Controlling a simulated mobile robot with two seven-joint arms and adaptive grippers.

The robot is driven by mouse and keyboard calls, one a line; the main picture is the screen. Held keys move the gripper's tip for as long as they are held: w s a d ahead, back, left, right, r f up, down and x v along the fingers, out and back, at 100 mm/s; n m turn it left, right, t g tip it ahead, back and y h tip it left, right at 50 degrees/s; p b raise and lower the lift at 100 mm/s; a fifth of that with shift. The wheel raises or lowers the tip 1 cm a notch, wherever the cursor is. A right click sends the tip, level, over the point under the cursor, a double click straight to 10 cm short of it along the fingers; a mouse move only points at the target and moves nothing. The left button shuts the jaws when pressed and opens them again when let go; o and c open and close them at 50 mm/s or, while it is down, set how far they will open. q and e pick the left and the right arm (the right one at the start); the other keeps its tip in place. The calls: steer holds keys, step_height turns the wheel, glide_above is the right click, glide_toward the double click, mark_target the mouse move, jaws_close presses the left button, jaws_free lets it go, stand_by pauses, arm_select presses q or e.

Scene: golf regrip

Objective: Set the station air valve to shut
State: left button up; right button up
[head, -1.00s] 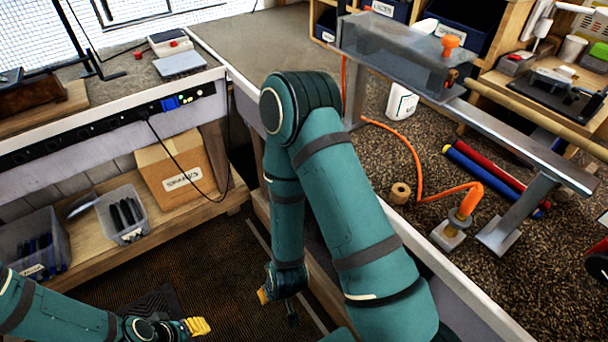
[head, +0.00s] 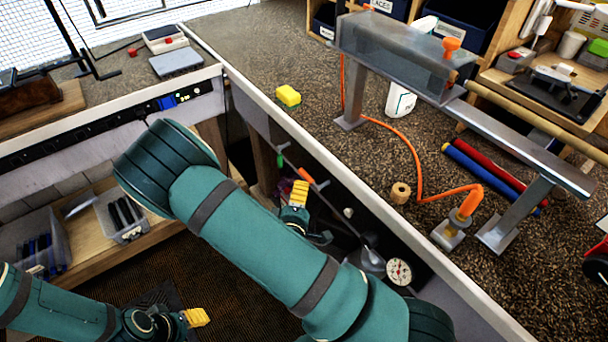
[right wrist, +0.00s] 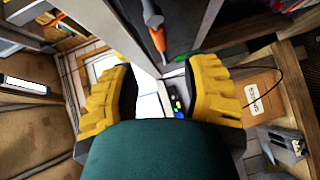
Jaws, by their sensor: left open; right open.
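A white round gauge (head: 399,272) sits on the dark front face under the right bench. A grey fitting (head: 372,258) is just left of it. An orange handle (head: 307,176) and a green-tipped piece (head: 280,160) show higher on that face; I cannot tell which part is the air valve. My right gripper (head: 300,193) is open and empty before this face, below the orange handle. In the right wrist view its yellow fingers (right wrist: 160,88) are spread, with an orange-tipped piece (right wrist: 157,38) beyond them. My left gripper (head: 196,317) is open and empty at lower left.
An orange hose (head: 415,165) runs across the bench to an orange-topped fitting (head: 467,205). The bench's white edge (head: 330,160) lies beside my right gripper. A bin (head: 125,215) stands on the lower left shelf.

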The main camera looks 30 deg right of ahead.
mark_target(304, 172)
steer(key=x, duration=0.8)
steer(key=shift+w+d+f+b, duration=0.1)
steer(key=shift+w+d+b, duration=0.15)
steer(key=shift+b, duration=0.15)
jaws_close()
